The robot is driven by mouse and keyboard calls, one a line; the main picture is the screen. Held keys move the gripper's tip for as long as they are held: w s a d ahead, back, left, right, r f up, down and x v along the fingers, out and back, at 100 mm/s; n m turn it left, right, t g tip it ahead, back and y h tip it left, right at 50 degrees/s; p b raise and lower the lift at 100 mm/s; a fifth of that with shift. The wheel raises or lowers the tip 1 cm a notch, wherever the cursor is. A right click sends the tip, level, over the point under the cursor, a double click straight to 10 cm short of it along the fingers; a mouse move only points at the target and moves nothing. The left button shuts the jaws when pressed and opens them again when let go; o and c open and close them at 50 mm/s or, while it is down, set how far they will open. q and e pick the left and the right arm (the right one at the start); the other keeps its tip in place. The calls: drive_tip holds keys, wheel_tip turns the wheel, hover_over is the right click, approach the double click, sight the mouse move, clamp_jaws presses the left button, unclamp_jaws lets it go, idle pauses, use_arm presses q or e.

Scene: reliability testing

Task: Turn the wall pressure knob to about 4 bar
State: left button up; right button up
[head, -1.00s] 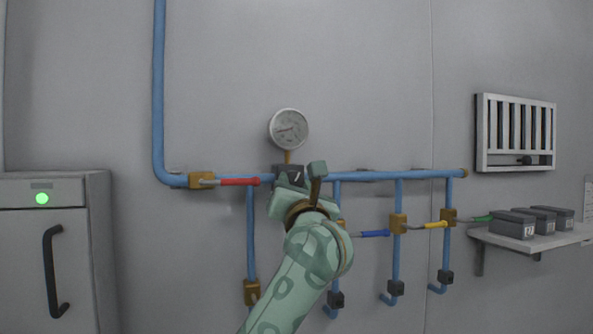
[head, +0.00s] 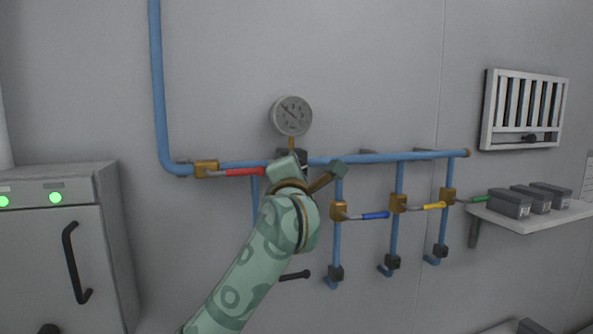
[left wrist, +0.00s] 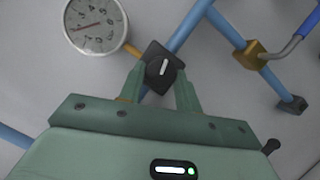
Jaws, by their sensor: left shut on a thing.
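The pressure knob is a dark square block with a white pointer mark, mounted on the blue wall pipe; in the left wrist view the knob (left wrist: 165,66) sits between my left fingertips. My left gripper (left wrist: 160,84) is shut on it. In the head view my left gripper (head: 308,172) reaches the pipe and hides most of the knob. The round gauge (head: 292,116) is just above, with its needle pointing up-left; the gauge also shows in the left wrist view (left wrist: 96,24). Its exact reading is too small to tell. My right gripper is not in view.
Valves with red (head: 245,172), blue (head: 375,216), yellow (head: 434,206) and green (head: 480,199) levers sit along the pipes. A grey cabinet (head: 60,260) with green lights stands left. A shelf (head: 545,218) with dark boxes and a white slatted panel (head: 525,110) are right.

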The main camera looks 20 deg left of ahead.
use_arm(q)
drive_tip(key=shift+m, duration=0.6)
drive_tip(key=o, duration=1)
drive_tip(key=shift+d, duration=0.1)
drive_tip(key=shift+c, duration=0.2)
drive_tip(key=shift+s, duration=0.1)
drive_tip(key=b+v, duration=0.3)
drive_tip(key=v, duration=1.3)
drive_tip(key=shift+r+b, duration=0.2)
drive_tip(key=shift+b, duration=0.2)
